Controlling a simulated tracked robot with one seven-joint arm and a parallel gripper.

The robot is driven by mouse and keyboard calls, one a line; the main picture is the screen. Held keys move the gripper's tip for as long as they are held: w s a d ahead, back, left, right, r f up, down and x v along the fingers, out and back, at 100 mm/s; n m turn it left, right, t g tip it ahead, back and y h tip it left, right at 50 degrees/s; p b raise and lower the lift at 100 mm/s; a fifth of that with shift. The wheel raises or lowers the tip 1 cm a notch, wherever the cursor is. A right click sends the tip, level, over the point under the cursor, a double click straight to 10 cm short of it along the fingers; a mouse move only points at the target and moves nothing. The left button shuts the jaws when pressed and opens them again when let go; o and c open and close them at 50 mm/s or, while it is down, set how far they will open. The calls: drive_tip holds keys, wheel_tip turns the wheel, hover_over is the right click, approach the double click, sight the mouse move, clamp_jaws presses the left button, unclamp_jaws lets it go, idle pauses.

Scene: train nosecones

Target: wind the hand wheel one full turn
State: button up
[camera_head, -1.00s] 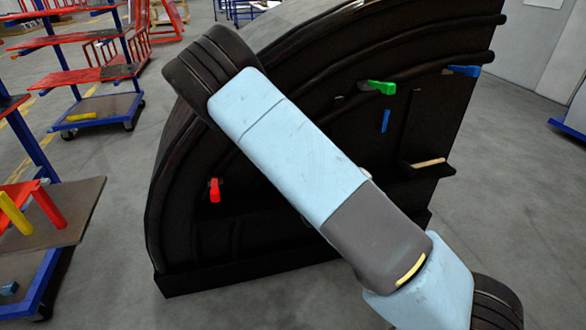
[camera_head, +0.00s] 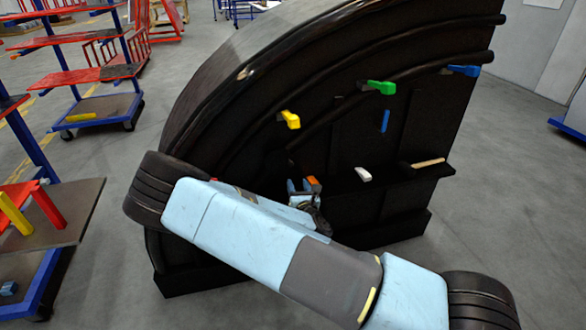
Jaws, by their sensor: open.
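My gripper (camera_head: 306,188) shows only in part, small and partly hidden behind my light blue arm, close to the face of the black nosecone (camera_head: 350,130). It is open, with nothing seen between its fingers. I cannot clearly make out the hand wheel; my arm covers the lower middle of the nosecone's face. A dark curved shape (camera_head: 320,221) shows just below the gripper, and I cannot tell whether it is the wheel or part of my wrist.
The nosecone bears a yellow handle (camera_head: 290,119), a green handle (camera_head: 380,87), a blue handle (camera_head: 463,70) and a blue strip (camera_head: 385,121). A white piece (camera_head: 363,174) and a wooden-coloured bar (camera_head: 428,163) are at its ledge. A cart (camera_head: 60,200) stands left.

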sight(291, 165)
drive_tip(key=x, duration=1.1)
clamp_jaws()
